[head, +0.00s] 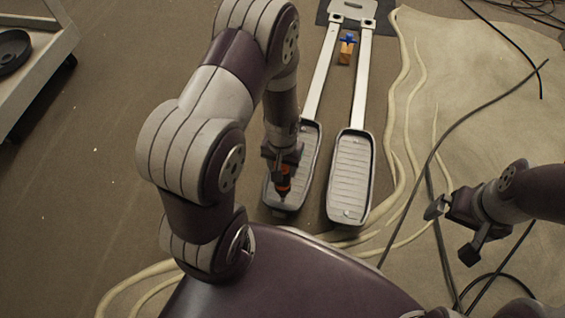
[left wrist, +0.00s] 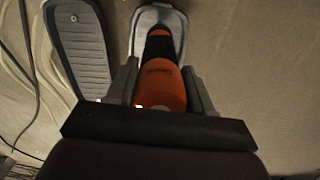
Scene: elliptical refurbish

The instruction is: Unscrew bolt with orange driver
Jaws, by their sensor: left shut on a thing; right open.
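My left gripper (head: 283,160) is shut on the orange driver (head: 283,180), which points down over the near end of the left pedal (head: 307,150). In the left wrist view, the orange and black driver (left wrist: 160,85) sits between the two fingers of the left gripper (left wrist: 160,88), over the pale pedal (left wrist: 172,18). The driver's tip and any bolt under it are hidden or too small to make out. I cannot tell whether the tip touches a bolt. My right gripper (head: 452,228) is open and empty, at the right, apart from the pedals.
The right pedal (head: 352,170) lies beside the left one, with a small bright spot near its front end. Black cables (head: 470,115) lie on the right. A cart (head: 40,60) stands at the upper left.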

